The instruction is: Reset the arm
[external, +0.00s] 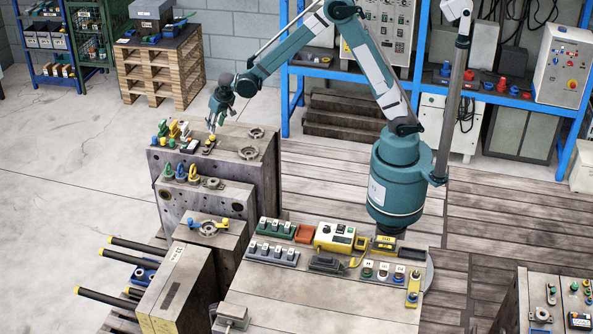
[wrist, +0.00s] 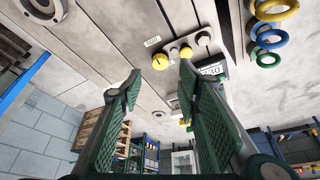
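My arm (external: 375,65) rises from its teal base (external: 395,185) and reaches left over a grey mould block. My gripper (external: 212,126) points down above the block's top, near a small yellow knob (external: 210,140). In the wrist view my gripper (wrist: 158,76) is open, its two green-padded fingers spread apart with nothing held between them. A yellow knob (wrist: 160,61) and a second yellow-capped knob (wrist: 186,52) show beyond the fingertips. A small label (wrist: 152,42) is beside them. Whether a finger touches a knob cannot be told.
A bench (external: 315,300) holds a yellow control box (external: 335,237) and several switch strips. Blue shelving (external: 425,40) stands behind. Floor at left (external: 70,150) is clear.

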